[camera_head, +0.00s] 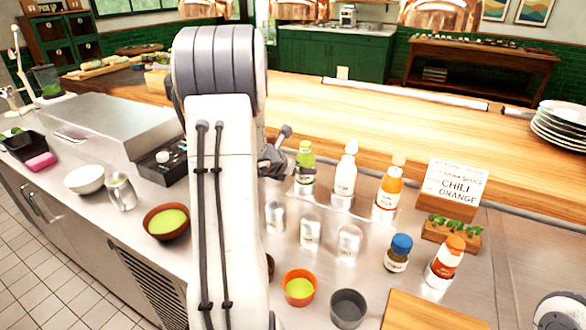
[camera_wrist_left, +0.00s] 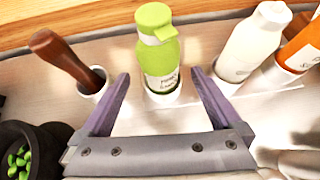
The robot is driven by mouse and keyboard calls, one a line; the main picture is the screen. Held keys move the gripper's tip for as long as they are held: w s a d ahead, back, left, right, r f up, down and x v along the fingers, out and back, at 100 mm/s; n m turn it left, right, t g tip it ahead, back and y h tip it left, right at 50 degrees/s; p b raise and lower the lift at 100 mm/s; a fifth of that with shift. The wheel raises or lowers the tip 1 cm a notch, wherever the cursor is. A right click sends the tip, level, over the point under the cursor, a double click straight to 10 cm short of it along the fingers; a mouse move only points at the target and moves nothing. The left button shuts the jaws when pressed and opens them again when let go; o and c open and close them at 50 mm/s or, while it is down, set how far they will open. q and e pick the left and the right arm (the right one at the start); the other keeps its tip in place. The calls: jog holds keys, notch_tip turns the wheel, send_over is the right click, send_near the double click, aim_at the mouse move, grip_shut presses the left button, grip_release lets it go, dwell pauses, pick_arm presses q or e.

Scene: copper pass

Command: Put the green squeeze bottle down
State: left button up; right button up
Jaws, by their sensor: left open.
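The green squeeze bottle (camera_head: 305,160) stands upright at the back left of the clear rack, left of a white bottle (camera_head: 345,175). In the left wrist view the green bottle (camera_wrist_left: 158,55) shows its green cap and a pale label. My left gripper (camera_head: 284,152) is open at the bottle in the head view, partly hidden by my arm. In the wrist view its two fingers (camera_wrist_left: 158,80) are spread to either side of the bottle, with gaps showing on both sides. The bottle's base is hard to see. My right gripper is not in view.
An orange bottle (camera_head: 389,185) stands right of the white one. A wooden-handled tool (camera_wrist_left: 66,60) stands close left of the left finger. A blue-capped jar (camera_head: 398,252), red-orange bottle (camera_head: 446,262) and chili sign (camera_head: 455,188) stand to the right.

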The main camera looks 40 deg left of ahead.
pick_arm(q)
jog(key=shift+v, duration=1.65)
jog(key=w+d+r+m+g+h, duration=0.15)
jog(key=d+m+h, duration=0.5)
jog(key=d, duration=0.95)
jog(key=s+d+m+g+h, duration=0.15)
jog(key=s+d+m, duration=0.25)
jog(key=d+m, duration=0.5)
jog(key=s+d+m+g+h, duration=0.1)
jog(key=s+d+m+g, duration=0.25)
jog(key=d+m, duration=0.55)
jog(key=s+d+f+m+g+y, duration=0.1)
jog(key=s+d+m+g+y, duration=0.1)
jog(key=s+m, duration=0.8)
jog(key=s+d+f+m+g+y, duration=0.1)
jog(key=s+d+m+y, duration=0.3)
jog(key=s+m, duration=0.6)
jog(key=shift+s+d+f+m+g, duration=0.35)
jog(key=shift+d+g, duration=0.05)
jog(key=shift+g, duration=0.35)
